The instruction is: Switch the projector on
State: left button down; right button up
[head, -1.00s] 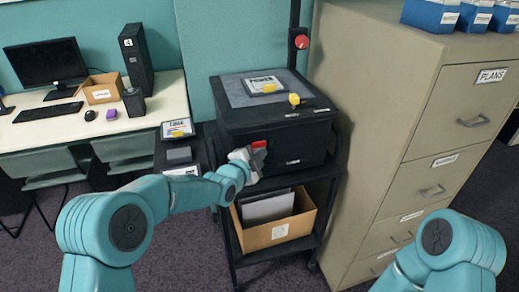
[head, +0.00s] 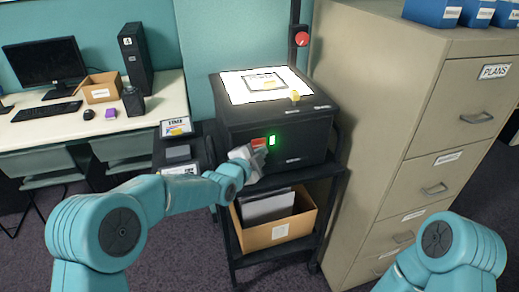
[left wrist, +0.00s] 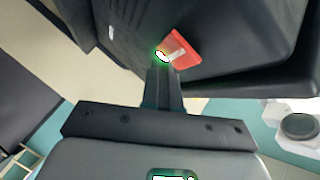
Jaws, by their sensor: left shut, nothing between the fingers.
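The projector (head: 306,148) is a black box on a black cart, and its flat top (head: 238,88) glows bright white. A red switch (head: 259,144) is on its front face, partly hidden by my gripper in the head view. A green light (head: 272,140) glows beside the switch. My left gripper (head: 262,154) is shut and empty, with its tips at the switch. In the left wrist view the fingertips (left wrist: 163,72) are close to the red switch (left wrist: 184,48) and the green glow; I cannot tell whether they touch. My right gripper is out of view.
A cardboard box (head: 262,238) is on the cart's lower shelf. A beige filing cabinet (head: 415,120) stands close on the right. A desk (head: 50,130) with a monitor and computer is on the left. A red knob (head: 302,39) is on the post above.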

pick_arm(q)
jog(key=shift+s, duration=0.1)
jog(key=s+d+b, duration=0.2)
jog(key=s+b, duration=0.2)
jog(key=s, duration=0.1)
jog(key=shift+s, duration=0.35)
jog(key=shift+a, duration=0.1)
